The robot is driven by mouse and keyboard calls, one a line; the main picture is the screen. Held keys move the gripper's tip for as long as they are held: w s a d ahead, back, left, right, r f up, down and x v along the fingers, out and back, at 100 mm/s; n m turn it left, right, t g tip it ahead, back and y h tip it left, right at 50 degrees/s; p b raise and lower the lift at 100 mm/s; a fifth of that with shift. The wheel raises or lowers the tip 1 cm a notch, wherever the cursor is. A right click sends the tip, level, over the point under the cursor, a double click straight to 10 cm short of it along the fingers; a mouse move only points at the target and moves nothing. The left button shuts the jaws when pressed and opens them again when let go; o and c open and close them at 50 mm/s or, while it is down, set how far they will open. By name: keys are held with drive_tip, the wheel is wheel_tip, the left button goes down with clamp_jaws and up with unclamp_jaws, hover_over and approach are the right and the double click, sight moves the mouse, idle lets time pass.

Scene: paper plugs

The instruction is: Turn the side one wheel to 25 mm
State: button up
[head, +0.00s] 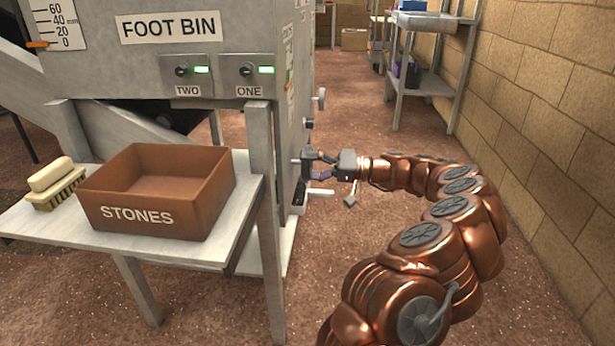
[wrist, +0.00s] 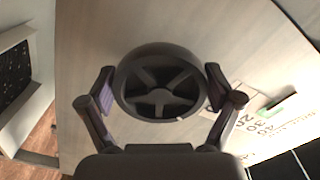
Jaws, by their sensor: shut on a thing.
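The side wheel is a dark, spoked handwheel (wrist: 160,92) on the grey panel, filling the middle of the wrist view. My gripper (wrist: 158,84) has its two purple-padded fingers on either side of the wheel's rim, shut on it. In the head view my gripper (head: 322,164) reaches the side face of the grey machine, where it covers much of the wheel. A printed scale (wrist: 250,122) with a green mark lies right of the wheel in the wrist view. Its figures are tilted and too small for me to read the setting.
The grey machine (head: 220,40) labelled FOOT BIN has switches TWO and ONE with green lights. A brown STONES box (head: 160,192) and a brush (head: 55,190) sit on the shelf in front. A brick wall (head: 545,110) stands on the right. Open floor lies between.

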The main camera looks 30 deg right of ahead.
drive_tip(key=n, duration=0.5)
drive_tip(key=shift+w+d+f+n, duration=0.1)
drive_tip(key=shift+f+n, duration=0.15)
drive_tip(key=shift+n, duration=0.15)
idle(0.3)
drive_tip(key=o, duration=0.9)
drive_tip(key=shift+c, duration=0.2)
drive_tip(key=v, duration=1.2)
